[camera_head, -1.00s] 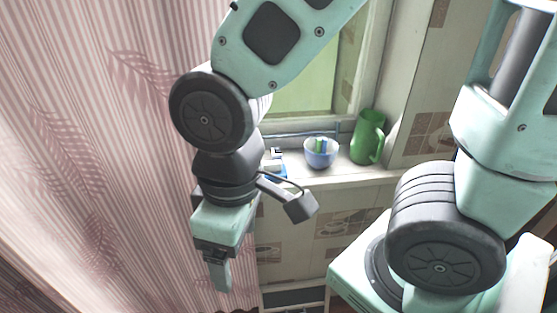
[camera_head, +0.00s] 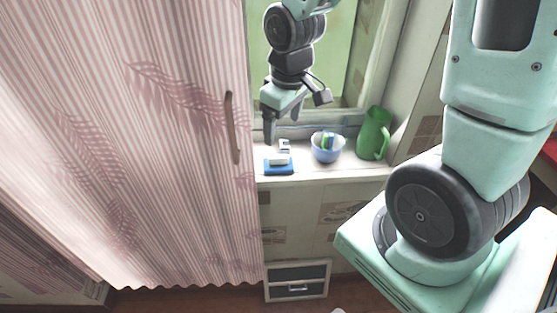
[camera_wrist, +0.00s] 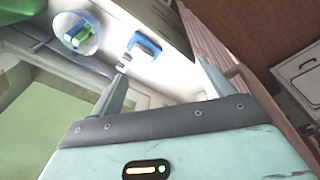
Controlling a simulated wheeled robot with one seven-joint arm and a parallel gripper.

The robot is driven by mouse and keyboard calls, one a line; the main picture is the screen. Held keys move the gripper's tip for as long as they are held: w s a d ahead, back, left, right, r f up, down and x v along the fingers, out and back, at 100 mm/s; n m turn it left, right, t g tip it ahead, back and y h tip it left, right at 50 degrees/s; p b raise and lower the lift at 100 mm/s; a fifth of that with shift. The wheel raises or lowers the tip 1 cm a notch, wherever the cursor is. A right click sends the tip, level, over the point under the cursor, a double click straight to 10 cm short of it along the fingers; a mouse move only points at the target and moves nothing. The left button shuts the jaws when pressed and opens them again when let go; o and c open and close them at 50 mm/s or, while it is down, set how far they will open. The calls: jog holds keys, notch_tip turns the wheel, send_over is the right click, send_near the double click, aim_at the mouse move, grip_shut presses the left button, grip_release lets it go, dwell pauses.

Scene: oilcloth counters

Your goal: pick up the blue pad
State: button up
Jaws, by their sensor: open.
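My gripper (camera_head: 271,130) is open and empty, fingers pointing down, above and behind the pad in the head view. In the wrist view my gripper (camera_wrist: 164,73) has its two fingers well apart, and nothing is between them. They appear clear of the pad; the exact height gap cannot be told.
A green jug (camera_head: 373,134) stands farther right. A small white-and-dark item (camera_head: 284,146) sits behind the pad. A striped pink curtain-like panel (camera_head: 170,150) borders the left. The window is behind.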

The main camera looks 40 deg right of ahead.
aim_at(279, 156)
jog(key=w+d+f+n+g, duration=0.2)
jog(key=w+d+n, duration=0.3)
jog(key=w+n, duration=0.3)
notch_tip(279, 156, down, 17)
jog(key=shift+s+f+p, duration=0.1)
jog(key=shift+p, duration=0.7)
jog(key=c, duration=1.1)
